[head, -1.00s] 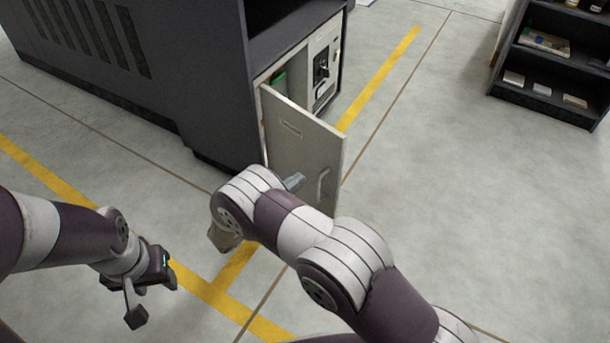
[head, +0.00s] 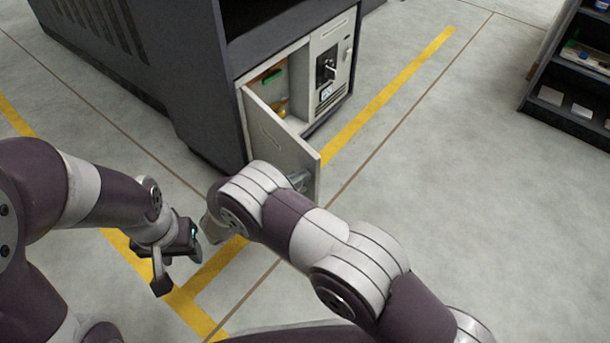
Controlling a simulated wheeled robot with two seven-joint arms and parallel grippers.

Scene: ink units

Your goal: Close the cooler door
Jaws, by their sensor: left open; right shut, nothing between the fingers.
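The cooler door (head: 272,138) is a pale grey panel, hinged at its left edge and standing wide open from the dark cabinet (head: 190,80). The open compartment (head: 272,88) behind it shows a green item and a yellowish item. My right arm crosses in front of the door's lower part. A grey metal piece (head: 298,180) shows between that arm and the door; I cannot tell if it touches the door. My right gripper's fingertips are hidden behind the arm. My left gripper (head: 178,262) is open and empty, low at the left, away from the door.
A control panel (head: 330,68) with a black handle is right of the compartment. A dark shelf (head: 575,85) with small boxes stands at the far right. The floor right of the door is clear, with yellow lines (head: 390,95) on it.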

